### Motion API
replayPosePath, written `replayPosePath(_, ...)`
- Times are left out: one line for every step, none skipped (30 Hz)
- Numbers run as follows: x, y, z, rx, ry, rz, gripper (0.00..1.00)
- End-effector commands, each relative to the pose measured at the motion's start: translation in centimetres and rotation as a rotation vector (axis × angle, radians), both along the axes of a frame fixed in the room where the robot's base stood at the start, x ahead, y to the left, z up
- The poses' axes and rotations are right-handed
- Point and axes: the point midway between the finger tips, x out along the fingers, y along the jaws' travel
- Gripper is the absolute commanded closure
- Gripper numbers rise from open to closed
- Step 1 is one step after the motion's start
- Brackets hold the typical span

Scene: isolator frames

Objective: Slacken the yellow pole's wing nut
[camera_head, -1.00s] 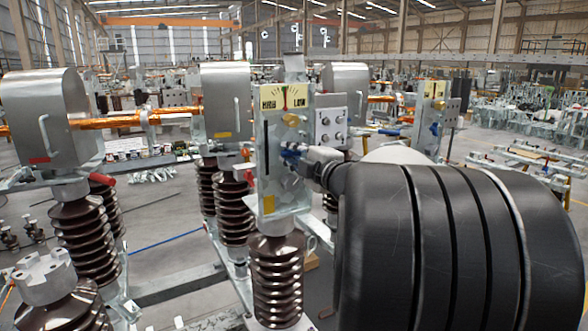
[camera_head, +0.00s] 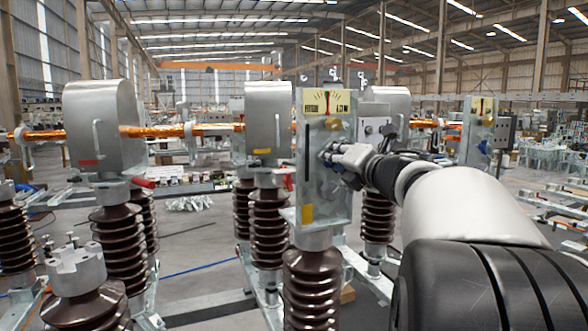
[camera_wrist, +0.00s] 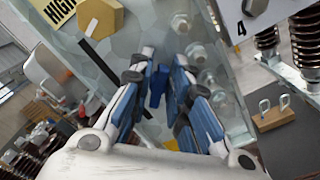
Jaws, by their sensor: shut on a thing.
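The yellow pole's plate (camera_head: 311,165) stands upright on a brown ribbed insulator, with a HIGH/LOW gauge on top and a yellow label near its foot. My gripper (camera_head: 328,157) reaches the plate's face from the right. In the wrist view, my gripper (camera_wrist: 160,92) has its blue-padded fingers shut on the blue wing nut (camera_wrist: 157,86), which stands out from the grey plate (camera_wrist: 135,60). The fingers hide part of the nut. In the head view the nut is too small to make out apart from the gripper.
A yellow hex knob (camera_wrist: 100,18) and several bolts (camera_wrist: 196,52) stand out of the plate close to my fingers. A grey housing with a red label (camera_head: 97,125) is at left. A similar plate (camera_head: 477,140) stands at right.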

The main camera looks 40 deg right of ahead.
Motion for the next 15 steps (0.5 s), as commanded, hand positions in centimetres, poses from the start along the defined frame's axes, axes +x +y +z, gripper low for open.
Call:
replayPosePath(0.01,0.03,-0.32,-0.04,0.013,0.0,1.0)
replayPosePath(0.01,0.04,-0.3,-0.064,0.02,0.0,1.0)
replayPosePath(0.01,0.04,-0.24,-0.094,0.029,-0.001,1.0)
replayPosePath(0.02,0.06,-0.23,-0.114,0.036,0.0,1.0)
replayPosePath(0.02,0.07,-0.24,-0.135,0.043,-0.001,1.0)
replayPosePath(0.03,0.07,-0.22,-0.162,0.052,-0.001,1.0)
replayPosePath(0.03,0.09,-0.18,-0.18,0.057,-0.001,1.0)
replayPosePath(0.04,0.1,-0.15,-0.198,0.062,0.0,1.0)
replayPosePath(0.04,0.11,-0.13,-0.219,0.07,-0.001,1.0)
replayPosePath(0.05,0.12,-0.13,-0.235,0.075,-0.001,1.0)
replayPosePath(0.05,0.12,-0.13,-0.249,0.08,0.0,1.0)
replayPosePath(0.05,0.14,-0.1,-0.265,0.085,0.0,1.0)
replayPosePath(0.06,0.15,-0.08,-0.276,0.088,-0.001,1.0)
replayPosePath(0.06,0.15,-0.05,-0.288,0.091,-0.001,1.0)
replayPosePath(0.06,0.16,-0.04,-0.301,0.096,0.0,1.0)
